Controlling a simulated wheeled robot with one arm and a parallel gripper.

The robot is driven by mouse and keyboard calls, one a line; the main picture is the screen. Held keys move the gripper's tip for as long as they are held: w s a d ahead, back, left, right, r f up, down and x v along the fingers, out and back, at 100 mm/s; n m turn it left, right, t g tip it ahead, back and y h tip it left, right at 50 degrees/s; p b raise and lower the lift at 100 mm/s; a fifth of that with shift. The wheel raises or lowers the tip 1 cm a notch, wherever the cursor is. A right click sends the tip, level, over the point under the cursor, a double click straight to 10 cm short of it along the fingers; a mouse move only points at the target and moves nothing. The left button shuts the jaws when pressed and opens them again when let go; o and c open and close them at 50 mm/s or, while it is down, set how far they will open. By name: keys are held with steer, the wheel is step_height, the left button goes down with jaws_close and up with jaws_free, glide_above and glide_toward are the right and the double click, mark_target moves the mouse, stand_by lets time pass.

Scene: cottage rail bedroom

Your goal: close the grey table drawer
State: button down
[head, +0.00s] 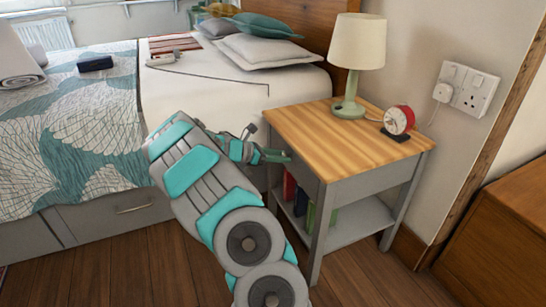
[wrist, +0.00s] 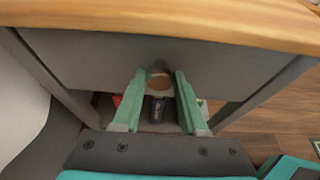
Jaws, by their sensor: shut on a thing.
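The grey bedside table (head: 375,186) has a striped wooden top and stands right of the bed. Its grey drawer front (wrist: 95,62) fills the upper part of the wrist view, just below the wooden top edge. I cannot tell from these frames how far out the drawer is. A small round brownish knob (wrist: 158,80) sits at the middle of the drawer front. My gripper (wrist: 158,74) has its two green fingers on either side of the knob, shut on it. In the head view my gripper (head: 286,157) reaches the table's left face, and the contact is hidden there.
A lamp (head: 352,65) and a red alarm clock (head: 399,120) stand on the table top. Several books (head: 300,198) are on the lower shelf. The bed (head: 85,130) is at left, a wall socket (head: 468,90) and wooden cabinet (head: 505,225) at right.

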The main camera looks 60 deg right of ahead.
steer(key=shift+d, duration=0.15)
steer(key=shift+c, duration=2.4)
jaws_free()
steer(key=shift+s+d, duration=0.1)
steer(key=shift+s, duration=0.05)
steer(key=v, duration=0.8)
